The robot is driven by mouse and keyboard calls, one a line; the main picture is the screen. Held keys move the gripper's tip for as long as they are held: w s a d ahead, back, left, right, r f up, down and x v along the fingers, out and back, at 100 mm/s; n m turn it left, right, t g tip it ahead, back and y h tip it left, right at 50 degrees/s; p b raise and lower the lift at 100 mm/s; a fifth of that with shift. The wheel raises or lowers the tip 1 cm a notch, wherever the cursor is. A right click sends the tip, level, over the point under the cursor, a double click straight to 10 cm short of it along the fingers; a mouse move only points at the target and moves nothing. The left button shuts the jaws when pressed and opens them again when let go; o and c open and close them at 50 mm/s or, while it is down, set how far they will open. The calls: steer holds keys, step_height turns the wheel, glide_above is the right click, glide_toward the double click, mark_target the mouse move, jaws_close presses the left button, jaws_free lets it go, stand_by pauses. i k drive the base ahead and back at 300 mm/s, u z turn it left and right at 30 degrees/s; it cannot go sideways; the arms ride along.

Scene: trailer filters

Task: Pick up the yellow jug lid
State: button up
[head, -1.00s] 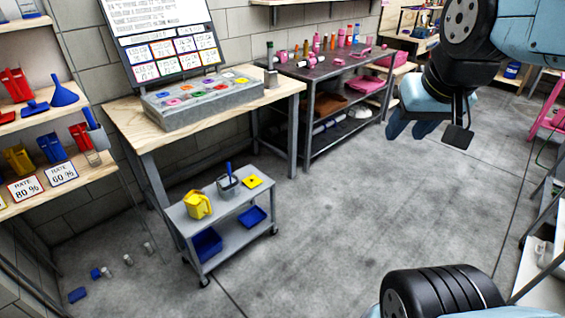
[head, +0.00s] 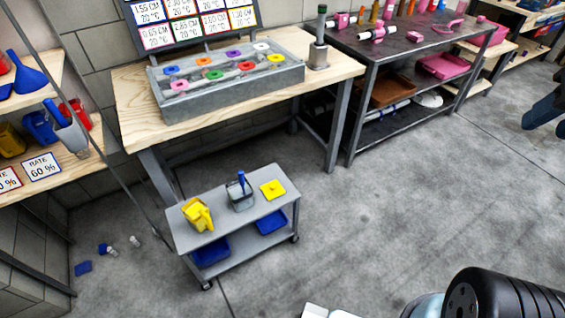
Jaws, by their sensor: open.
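The yellow jug lid (head: 273,189) is a flat square with a small raised knob. It lies on the right end of the top shelf of a small grey cart (head: 222,228). The yellow jug (head: 197,214) stands on the left end of the same shelf. A grey container (head: 240,196) with a blue handle sticking up stands between jug and lid. My gripper (head: 546,114) shows only as blue fingers at the right edge, cut off by the frame. It is open, far to the right of the lid, with nothing seen in it.
Blue trays (head: 270,220) sit on the cart's lower shelf. A wooden bench (head: 140,111) with a grey box of coloured pieces stands behind it. A dark bench (head: 400,44) stands at the back right. Small items lie on the floor at left. The floor right of the cart is clear.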

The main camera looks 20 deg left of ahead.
mark_target(272, 190)
steer(key=u, duration=0.35)
steer(key=i, duration=0.9)
steer(key=u, duration=0.7)
steer(key=k, duration=0.85)
steer(key=u, duration=0.2)
steer(key=i, duration=0.9)
steer(key=z, duration=0.05)
